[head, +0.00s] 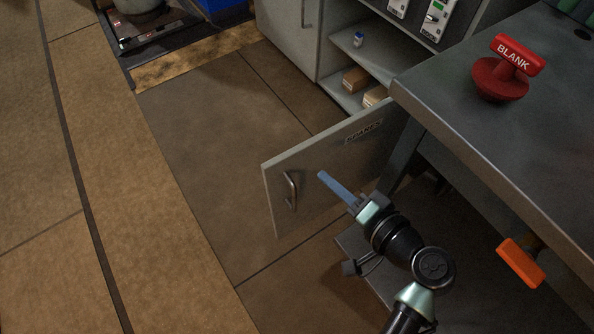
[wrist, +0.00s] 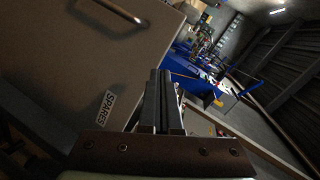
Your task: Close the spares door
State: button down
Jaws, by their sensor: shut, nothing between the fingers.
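The spares door (head: 325,175) is a grey panel standing wide open from its cabinet in the head view, with a curved metal handle (head: 290,190) near its free edge. A label (head: 364,131) sits near its hinge side. In the wrist view the door (wrist: 90,45) fills the left, with its "SPARES" label (wrist: 104,105) readable and part of the handle (wrist: 122,12) at the top. My gripper (head: 322,176) is shut and empty, its fingers in front of the door panel, right of the handle. The gripper (wrist: 160,75) points past the door in the wrist view. I cannot tell whether it touches the panel.
The open cabinet shelves (head: 352,92) hold small boxes. A grey bench (head: 500,130) with a red "BLANK" stamp (head: 500,80) stands at the right. An orange-handled object (head: 521,262) is at the bench's side. The floor (head: 215,150) left of the door is clear.

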jog(key=s+d+f+m+t+y+b, duration=0.1)
jog(key=s+d+f+m+t+y, duration=0.1)
jog(key=s+f+m, duration=0.3)
jog(key=t+b, duration=0.1)
jog(key=b, duration=0.3)
send_near(292, 161)
jog(key=x, duration=0.6)
jog(key=shift+f, duration=0.2)
jog(key=shift+w+a+r, duration=0.1)
jog(key=shift+w+a, duration=0.2)
jog(key=shift+w, duration=0.05)
jog(key=shift+w+h+b, duration=0.1)
jog(key=shift+h+b, duration=0.2)
